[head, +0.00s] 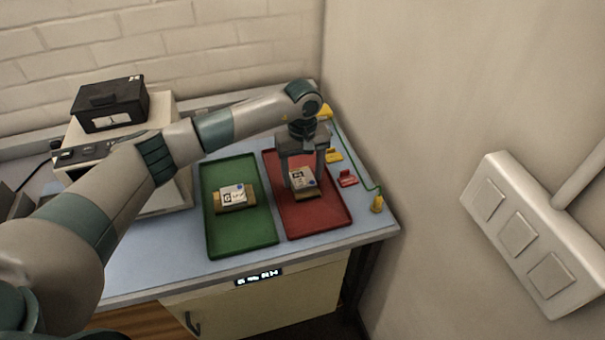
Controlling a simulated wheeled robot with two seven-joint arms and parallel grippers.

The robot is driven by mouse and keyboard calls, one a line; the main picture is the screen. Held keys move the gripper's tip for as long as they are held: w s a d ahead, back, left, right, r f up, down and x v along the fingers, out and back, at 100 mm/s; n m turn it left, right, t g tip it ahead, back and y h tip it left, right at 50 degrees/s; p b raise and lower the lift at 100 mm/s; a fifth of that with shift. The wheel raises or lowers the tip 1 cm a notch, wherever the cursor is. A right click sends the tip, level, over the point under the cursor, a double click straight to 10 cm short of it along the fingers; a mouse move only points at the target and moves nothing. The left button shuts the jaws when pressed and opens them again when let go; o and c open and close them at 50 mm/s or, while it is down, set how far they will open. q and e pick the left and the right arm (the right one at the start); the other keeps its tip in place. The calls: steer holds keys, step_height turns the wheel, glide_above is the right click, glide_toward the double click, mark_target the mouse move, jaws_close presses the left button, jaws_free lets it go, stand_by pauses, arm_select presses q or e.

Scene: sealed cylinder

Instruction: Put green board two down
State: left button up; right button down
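My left gripper (304,178) points down over the red tray (325,221), its two fingers on either side of a small board. This board (305,194) has a brown base and a white, printed top with a blue mark. I cannot tell whether the fingers press on it, or whether it rests on the tray. A second board (235,207), tan with a white printed top, lies in the green tray (240,241) to the left. No label reading "two" is legible, and neither board looks green. My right gripper is not in view.
Yellow and red clips (348,179) and a green cord (369,183) lie right of the red tray, near the wall. A black box (110,104) stands on a pale device at the back left. A wall socket strip (517,234) is at right.

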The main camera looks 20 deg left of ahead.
mark_target(303, 179)
arm_select(q)
steer(key=shift+r, duration=0.1)
stand_by(0.3)
steer(key=shift+r+p, duration=0.15)
steer(key=shift+p, duration=0.15)
step_height(303, 179, up, 12)
steer(key=b, duration=0.5)
steer(key=shift+b, duration=0.4)
